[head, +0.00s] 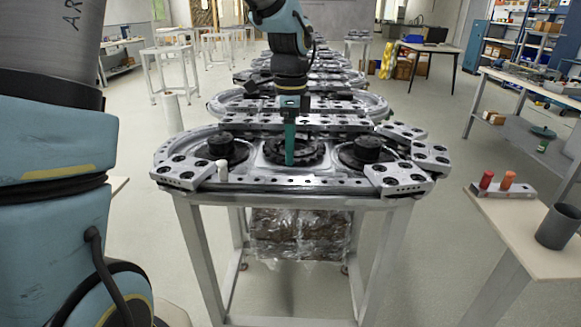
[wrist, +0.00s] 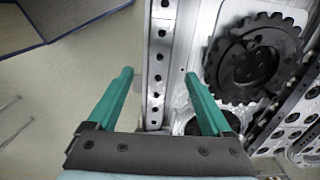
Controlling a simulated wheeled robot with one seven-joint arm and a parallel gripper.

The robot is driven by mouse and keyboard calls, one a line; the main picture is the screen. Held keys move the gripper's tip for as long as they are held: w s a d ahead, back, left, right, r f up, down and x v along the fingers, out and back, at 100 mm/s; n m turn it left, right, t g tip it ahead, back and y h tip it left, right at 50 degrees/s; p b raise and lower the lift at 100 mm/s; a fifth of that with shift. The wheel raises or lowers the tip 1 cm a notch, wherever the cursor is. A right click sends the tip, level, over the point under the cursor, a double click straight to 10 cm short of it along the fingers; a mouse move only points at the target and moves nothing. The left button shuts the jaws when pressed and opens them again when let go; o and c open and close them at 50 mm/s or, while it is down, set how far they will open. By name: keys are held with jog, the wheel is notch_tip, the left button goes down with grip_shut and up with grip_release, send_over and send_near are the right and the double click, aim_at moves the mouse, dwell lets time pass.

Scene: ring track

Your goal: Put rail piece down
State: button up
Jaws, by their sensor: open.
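My gripper (head: 290,155) has green fingers and hangs over the middle of the ring track (head: 246,157), in front of the central black gear as the head view shows it. In the wrist view my gripper (wrist: 158,75) is open, with its fingers wide apart and nothing clamped between them. A straight metal rail piece (wrist: 158,68) with a row of dark holes lies at the track's edge, partly in the gap between the fingers. Whether the fingers are level with it or above it I cannot tell. The black toothed gear (wrist: 254,60) is right of the right finger.
Perforated end blocks (head: 405,178) sit at the track's right front corner. A side table on the right holds a grey cup (head: 558,226) and a block with red and orange pegs (head: 503,190).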

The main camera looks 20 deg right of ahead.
notch_tip(320, 180, up, 4)
jog(key=s+a+f+n, duration=0.1)
jog(key=a+f+n, duration=0.2)
jog(key=a+n, duration=0.4)
jog(key=s+a+f+n+t, duration=0.1)
jog(key=a+f+n, duration=0.1)
jog(key=a+n, duration=0.5)
jog(key=s+a+f+n, duration=0.2)
jog(key=a+n, duration=0.6)
jog(key=a, duration=0.8)
jog(key=shift+a+f+t, duration=0.15)
jog(key=shift+f+t, duration=0.15)
jog(key=shift+f, duration=0.55)
